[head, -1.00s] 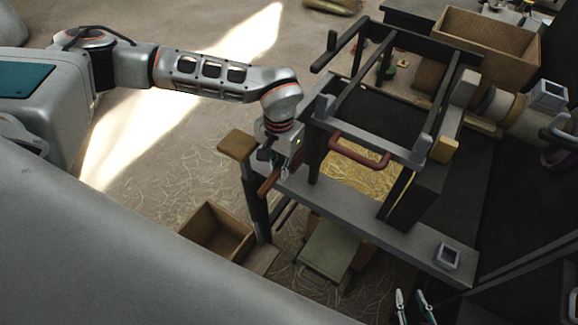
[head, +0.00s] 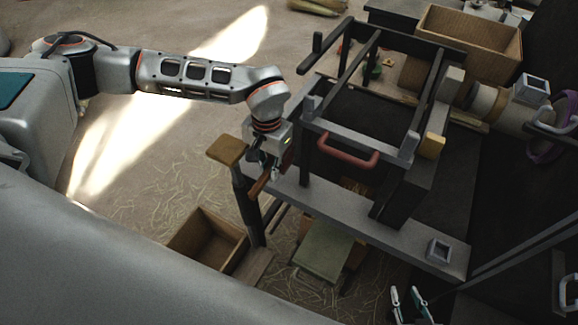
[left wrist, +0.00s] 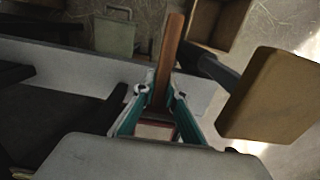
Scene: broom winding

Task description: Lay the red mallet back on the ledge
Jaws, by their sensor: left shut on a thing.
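The red mallet (left wrist: 168,62) is in my left gripper (left wrist: 158,98), its brown-red handle pointing up between the two teal fingers in the left wrist view. A darker red part shows low between the fingers, partly hidden. In the head view the mallet's handle (head: 260,184) sticks out below the left gripper (head: 268,170), at the left end of the grey ledge (head: 345,215). The ledge also crosses the left wrist view (left wrist: 80,76). Contact between mallet and ledge cannot be told. My right gripper (head: 409,303) shows at the bottom edge, its fingers apart, nothing visible between them.
A dark frame with a red handle (head: 347,150) stands behind the ledge. A tan-topped post (head: 226,150) stands close left of my left gripper. A square socket (head: 438,250) sits near the ledge's right end. An open box (head: 206,238) is on the floor.

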